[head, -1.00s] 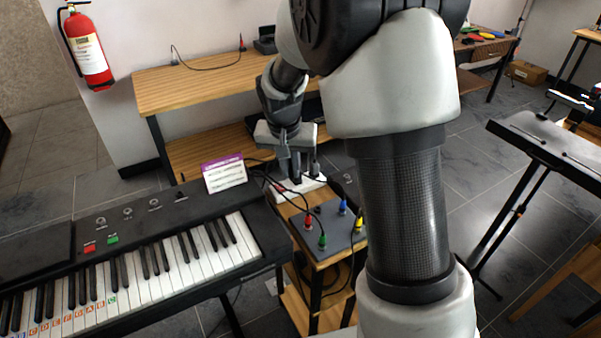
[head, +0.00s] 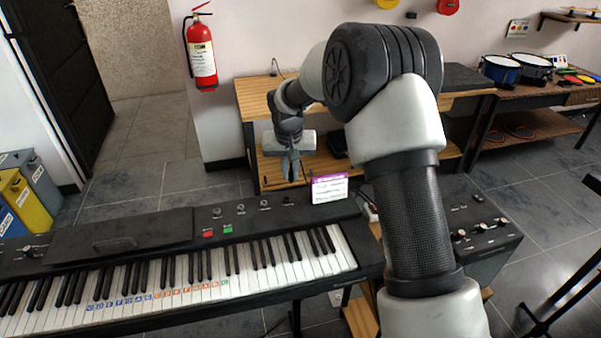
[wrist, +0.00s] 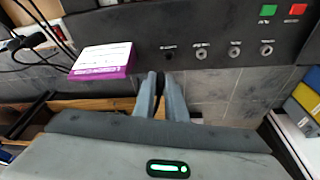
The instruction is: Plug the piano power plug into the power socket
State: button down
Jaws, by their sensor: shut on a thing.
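The black digital piano (head: 120,238) stands across the lower left of the head view, and its control panel shows in the wrist view (wrist: 215,25). My gripper (head: 290,178) is behind the piano's rear edge, left of the purple and white card. In the wrist view my gripper (wrist: 161,80) has its fingers closed on a narrow dark thing, mostly hidden between them, which I take to be the piano power plug. A white power strip (wrist: 12,46) with a black plug and cables lies at the left of the wrist view. In the head view my arm partly covers that area.
The purple and white card (head: 329,188) stands on the piano's rear right. A wooden shelf table (head: 252,100) is behind my gripper. A dark mixer box (head: 480,225) is right of my arm. A red extinguisher (head: 202,60) hangs on the wall. Tiled floor lies open at left.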

jog(key=shift+w+a+f+b, duration=0.1)
jog(key=shift+a+f+b, duration=0.25)
jog(key=shift+f, duration=0.6)
jog(key=shift+w+a+f+b, duration=0.2)
jog(key=shift+f+b, duration=0.4)
jog(key=shift+f, duration=0.3)
jog(key=shift+w+a+f+b, duration=0.1)
jog(key=shift+a+f+b, duration=0.25)
jog(key=shift+f, duration=0.6)
jog(key=shift+d+f+b, duration=0.1)
jog(key=shift+f+b, duration=1)
jog(key=shift+b, duration=0.15)
dwell(0.5)
jog(key=c, duration=1.7)
grip_release()
